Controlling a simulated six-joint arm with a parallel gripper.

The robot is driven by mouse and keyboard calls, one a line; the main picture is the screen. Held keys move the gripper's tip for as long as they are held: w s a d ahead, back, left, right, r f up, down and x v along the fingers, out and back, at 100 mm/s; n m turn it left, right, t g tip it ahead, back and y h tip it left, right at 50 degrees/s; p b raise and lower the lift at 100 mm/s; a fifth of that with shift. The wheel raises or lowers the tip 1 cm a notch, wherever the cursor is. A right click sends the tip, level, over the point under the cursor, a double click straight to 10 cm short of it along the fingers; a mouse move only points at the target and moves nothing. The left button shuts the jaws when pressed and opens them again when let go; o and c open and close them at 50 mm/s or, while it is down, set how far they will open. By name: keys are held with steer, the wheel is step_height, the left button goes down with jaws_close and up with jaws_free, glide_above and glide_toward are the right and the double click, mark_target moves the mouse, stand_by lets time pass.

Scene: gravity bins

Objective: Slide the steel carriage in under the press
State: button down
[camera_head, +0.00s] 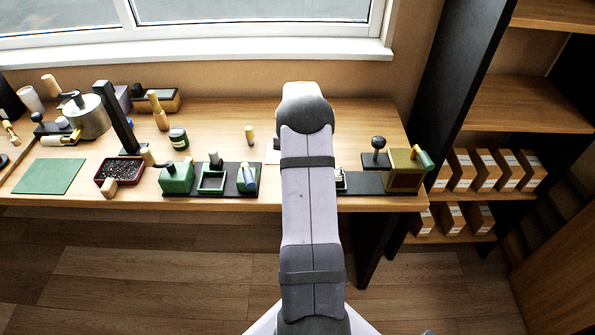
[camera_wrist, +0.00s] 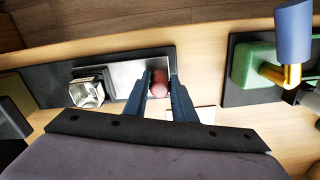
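The steel carriage, a flat bright plate (camera_wrist: 122,82) with a reddish round knob (camera_wrist: 159,77), lies on a dark base (camera_wrist: 50,82) in the wrist view. My gripper (camera_wrist: 161,75) is over the plate's right end, one finger on each side of the knob. The knob nearly fills the gap; whether the fingers press on it I cannot tell. A shiny silver block (camera_wrist: 88,93) sits left of the plate. In the head view my arm hides the gripper and most of the carriage. The likely press is a brass-coloured box (camera_head: 404,170) at the base's right end.
A black-knobbed post (camera_head: 378,154) stands beside the box. Left of my arm is a dark base with green fixtures (camera_head: 177,178); a blue-handled one (camera_wrist: 292,35) shows at right in the wrist view. The table's front edge is close. Shelves (camera_head: 510,125) stand at right.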

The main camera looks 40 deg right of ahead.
steer(key=s+d, duration=0.8)
steer(key=shift+r+b, duration=0.1)
steer(key=shift+b, duration=0.2)
steer(key=shift+d, duration=0.1)
steer(key=c, duration=1.5)
jaws_free()
steer(key=shift+s, duration=0.15)
steer(key=shift+o, duration=0.2)
step_height(320, 180, up, 7)
steer(key=b, duration=0.2)
steer(key=shift+r, duration=0.15)
